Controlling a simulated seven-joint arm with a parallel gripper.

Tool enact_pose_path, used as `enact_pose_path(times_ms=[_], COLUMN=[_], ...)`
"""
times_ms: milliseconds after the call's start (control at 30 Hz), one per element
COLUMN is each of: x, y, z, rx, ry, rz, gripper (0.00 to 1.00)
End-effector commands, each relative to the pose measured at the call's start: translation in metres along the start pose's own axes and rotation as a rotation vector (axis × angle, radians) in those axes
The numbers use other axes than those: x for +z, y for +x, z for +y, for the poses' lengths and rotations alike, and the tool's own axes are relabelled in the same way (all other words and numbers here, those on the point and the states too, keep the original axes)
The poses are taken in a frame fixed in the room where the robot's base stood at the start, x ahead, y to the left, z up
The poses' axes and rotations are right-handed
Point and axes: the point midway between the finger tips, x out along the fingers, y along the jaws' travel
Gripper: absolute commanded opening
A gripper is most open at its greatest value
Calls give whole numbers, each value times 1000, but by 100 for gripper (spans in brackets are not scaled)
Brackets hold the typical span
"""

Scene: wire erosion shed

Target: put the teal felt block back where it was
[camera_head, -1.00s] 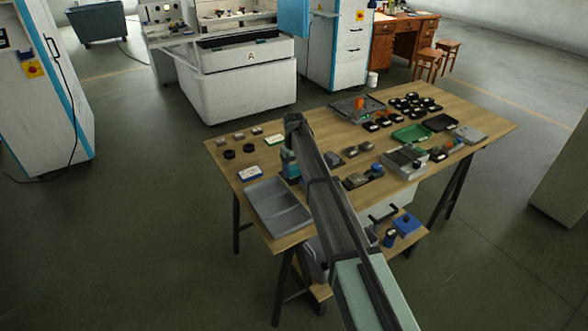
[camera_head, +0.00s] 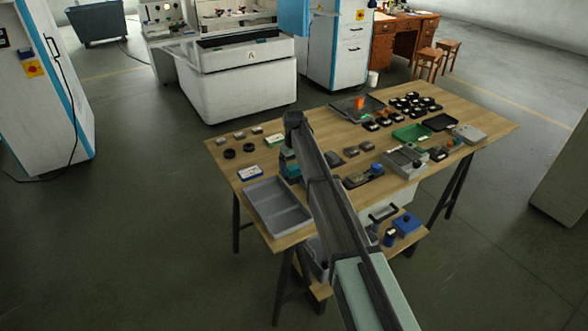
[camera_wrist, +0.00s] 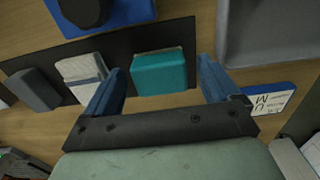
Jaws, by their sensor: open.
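The teal felt block (camera_wrist: 160,71) rests on a dark flat strip (camera_wrist: 122,48) on the wooden table, in the wrist view. My gripper (camera_wrist: 162,80) is open, with one blue finger to each side of the block and a visible gap at both sides. The fingers look apart from the block. To the left on the same strip are a whitish block (camera_wrist: 82,76) and a dark grey block (camera_wrist: 35,90). In the head view my arm comes over the table's near side, and the block there is mostly hidden or too small to tell from the fingers.
A grey two-part tray (camera_head: 262,194) lies at the table's near left corner. A blue and white labelled box (camera_head: 250,172) lies close to it. A blue object with a round dark top (camera_wrist: 100,10) stands beside the strip. Many small parts and trays fill the right half.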

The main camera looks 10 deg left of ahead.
Motion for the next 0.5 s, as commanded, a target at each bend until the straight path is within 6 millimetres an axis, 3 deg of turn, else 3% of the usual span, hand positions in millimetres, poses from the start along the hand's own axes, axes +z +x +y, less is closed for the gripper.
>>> enact_pose_path(times_ms=[500], x=[0], y=[-89], z=[0], rx=[1], ry=[0], rz=[2], gripper=[89])
